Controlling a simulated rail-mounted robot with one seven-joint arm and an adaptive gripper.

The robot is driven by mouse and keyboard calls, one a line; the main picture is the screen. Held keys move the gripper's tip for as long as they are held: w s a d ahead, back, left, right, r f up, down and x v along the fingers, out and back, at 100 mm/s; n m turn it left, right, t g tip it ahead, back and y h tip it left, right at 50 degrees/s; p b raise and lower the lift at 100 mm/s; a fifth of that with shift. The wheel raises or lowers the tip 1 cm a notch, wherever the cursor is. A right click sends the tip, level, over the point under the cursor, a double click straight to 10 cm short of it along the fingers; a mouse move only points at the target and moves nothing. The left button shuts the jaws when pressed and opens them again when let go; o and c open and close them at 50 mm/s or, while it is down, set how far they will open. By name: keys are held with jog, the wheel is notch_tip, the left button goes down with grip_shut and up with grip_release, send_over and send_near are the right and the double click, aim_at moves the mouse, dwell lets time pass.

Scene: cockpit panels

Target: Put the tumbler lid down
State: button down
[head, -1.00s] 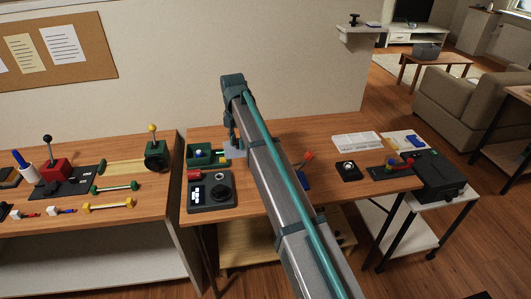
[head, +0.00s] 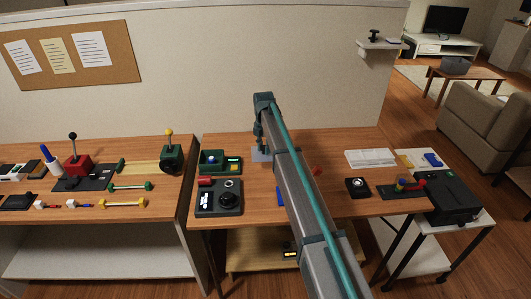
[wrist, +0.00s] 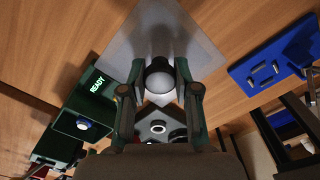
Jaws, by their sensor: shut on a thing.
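The tumbler lid appears to be a grey square plate with a round knob (wrist: 161,82). In the wrist view the plate (wrist: 160,25) lies turned like a diamond under my gripper (wrist: 160,90), whose fingers are shut on the knob. In the head view the lid (head: 260,154) shows below my gripper (head: 261,143), right of the green box (head: 212,162). I cannot tell whether it touches the table. The open green box, also in the wrist view (wrist: 70,125), has a lit READY panel and a blue-white knob inside.
A dark panel with a dial (head: 218,198) stands in front of the green box. A blue slotted plate (wrist: 275,55) lies to the right in the wrist view. A white tray (head: 370,157) and a black button box (head: 357,187) are farther right. My arm hides the table's middle.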

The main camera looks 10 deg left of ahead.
jog(key=shift+w+d+f+p, duration=0.2)
jog(key=shift+w+f+p, duration=0.25)
jog(key=shift+w+f, duration=0.95)
notch_tip(320, 180, down, 3)
jog(key=shift+f+p, duration=0.1)
jog(key=shift+p, duration=0.85)
jog(key=shift+f, duration=0.2)
jog(key=shift+f, duration=0.2)
jog(key=c, duration=0.8)
grip_release()
jog(key=shift+c, duration=0.2)
jog(key=shift+r, duration=0.15)
notch_tip(320, 180, up, 12)
jog(key=b, duration=0.4)
jog(key=shift+r, duration=0.1)
